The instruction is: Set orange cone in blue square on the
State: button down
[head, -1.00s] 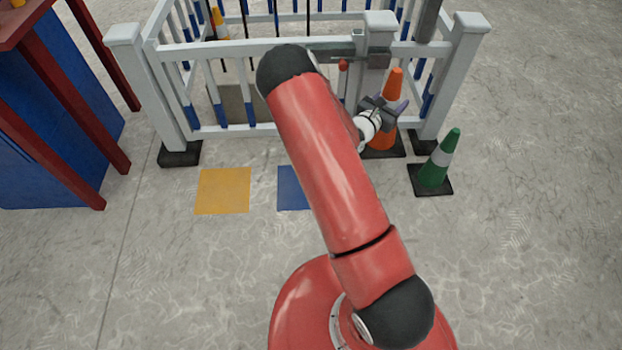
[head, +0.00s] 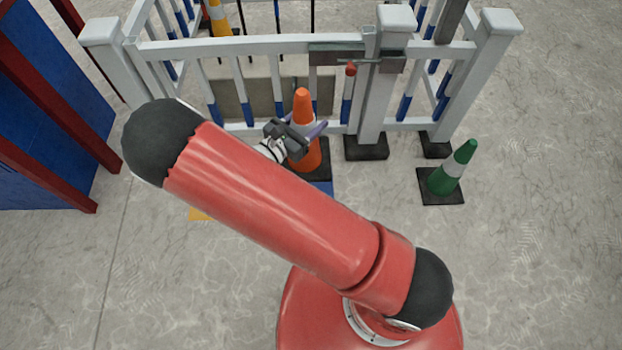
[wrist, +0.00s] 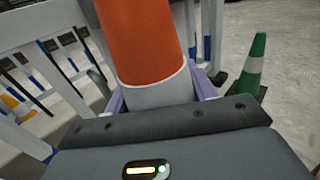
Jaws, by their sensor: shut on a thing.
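The orange cone (head: 303,105) has a white band and a black base, and stands upright in front of the white fence. My gripper (head: 304,135) is shut on it around the white band; in the wrist view the purple fingers sit on either side of the cone (wrist: 144,45). The blue square (head: 325,187) on the floor shows only as a small piece between the cone's base and my arm; the rest is hidden. The cone appears just beyond the square's far edge; I cannot tell whether its base is lifted off the floor.
A green cone (head: 453,170) stands at the right, also in the wrist view (wrist: 252,72). The white fence (head: 250,45) with a gate latch runs behind. A yellow square (head: 198,214) is mostly hidden by my arm.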

notch_tip(320, 180, down, 20)
jog(key=b, duration=0.4)
jog(key=shift+a, duration=0.1)
jog(key=shift+f+b, duration=0.15)
jog(key=shift+b, duration=0.15)
jog(key=c, duration=0.5)
grip_release()
jog(key=p+v, duration=0.1)
jog(key=v, duration=1.1)
jog(key=shift+r, duration=0.25)
